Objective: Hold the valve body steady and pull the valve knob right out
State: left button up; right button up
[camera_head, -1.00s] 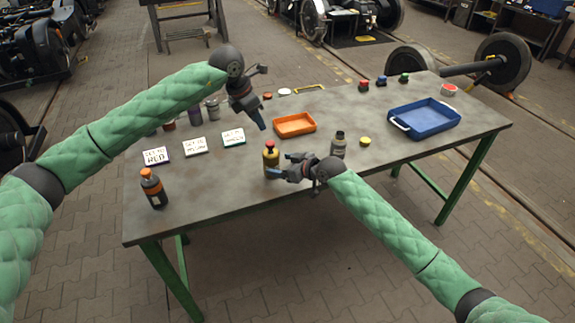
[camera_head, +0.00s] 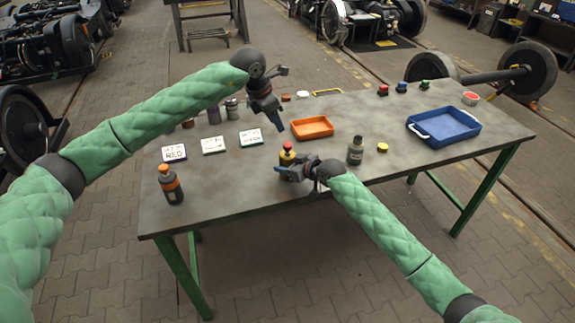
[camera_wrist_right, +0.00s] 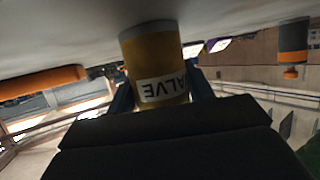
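The valve has a yellow body (camera_head: 286,159) with a red knob (camera_head: 287,146) on top and stands upright near the table's front edge. In the right wrist view the picture is upside down, and the yellow body (camera_wrist_right: 160,65) with its VALVE label sits between the two fingers; the knob is hidden there. My right gripper (camera_head: 287,172) has a finger against each side of the body and looks shut on it. My left gripper (camera_head: 279,123) hangs above the table, behind and above the valve, apart from the knob. Its fingers show side-on, so their gap cannot be told.
A grey bottle (camera_head: 355,151) and a yellow cap (camera_head: 382,148) stand right of the valve. An orange tray (camera_head: 312,128) is behind it. A blue tray (camera_head: 443,125) is at right, label cards (camera_head: 213,145) and an orange-capped bottle (camera_head: 170,185) at left.

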aim_at(287, 144)
pick_arm(q)
jog(key=o, duration=0.3)
jog(key=shift+o, duration=0.3)
jog(key=shift+a+r+m+h, duration=0.35)
jog(key=shift+a+r, duration=0.25)
jog(key=shift+r, duration=0.2)
jog(key=x, duration=1.1)
jog(key=shift+s+d+f, duration=0.1)
jog(key=shift+f, duration=0.25)
jog(key=shift+c, duration=0.4)
jog(key=c, duration=1)
